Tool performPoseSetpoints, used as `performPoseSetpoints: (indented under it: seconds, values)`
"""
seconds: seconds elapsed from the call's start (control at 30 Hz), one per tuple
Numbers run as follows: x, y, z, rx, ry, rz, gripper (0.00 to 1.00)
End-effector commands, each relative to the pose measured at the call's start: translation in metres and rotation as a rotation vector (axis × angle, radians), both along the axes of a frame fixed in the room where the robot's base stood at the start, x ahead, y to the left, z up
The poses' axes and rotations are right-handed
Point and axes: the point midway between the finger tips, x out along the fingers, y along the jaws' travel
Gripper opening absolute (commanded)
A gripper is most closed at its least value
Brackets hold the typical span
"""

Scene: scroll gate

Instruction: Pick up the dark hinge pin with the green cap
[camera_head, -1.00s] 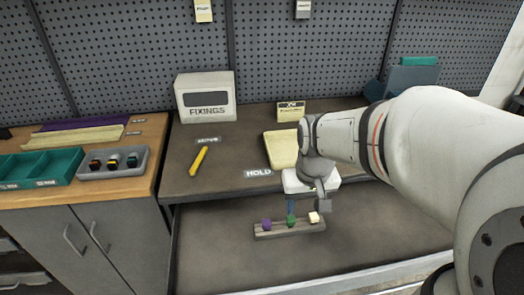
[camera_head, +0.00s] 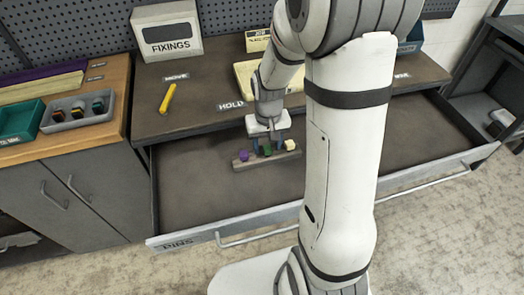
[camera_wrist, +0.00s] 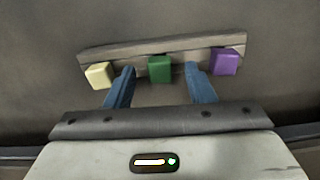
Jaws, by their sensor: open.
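The green cap (camera_head: 267,149) of the hinge pin sits in the middle of a grey-brown rack (camera_head: 286,157) in the open drawer. It also shows in the wrist view (camera_wrist: 160,70). The pin's dark shaft is hidden. My gripper (camera_head: 268,146) is over the rack with its blue fingers pointing down. In the wrist view my gripper (camera_wrist: 160,75) is open, one finger on each side of the green cap, with gaps on both sides. A purple cap (camera_wrist: 225,62) and a pale yellow cap (camera_wrist: 99,75) stand at the rack's two ends, outside the fingers.
The drawer (camera_head: 190,190) around the rack is bare. A counter with a yellow tray (camera_head: 241,80), a yellow marker-like piece (camera_head: 167,98) and a FIXINGS box (camera_head: 168,32) lies behind. A grey holder (camera_head: 50,123) with several dark pieces and a green bin (camera_head: 20,122) are at left.

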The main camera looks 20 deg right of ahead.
Motion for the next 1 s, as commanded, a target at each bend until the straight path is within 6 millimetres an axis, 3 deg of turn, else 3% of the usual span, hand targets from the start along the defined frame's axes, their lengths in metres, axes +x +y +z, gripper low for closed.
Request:
performPoseSetpoints:
  seconds: [0.1,0.33,0.9,1.0]
  values:
    - [-0.0002,-0.0002,-0.0089,0.0,0.0,0.0,0.49]
    - [0.0,-0.0004,-0.0094,0.0,-0.001,-0.001,0.48]
    - [-0.0001,-0.0008,-0.0091,0.0,-0.001,-0.002,0.02]
    - [-0.0001,-0.0009,-0.0089,0.0,-0.001,-0.002,0.0]
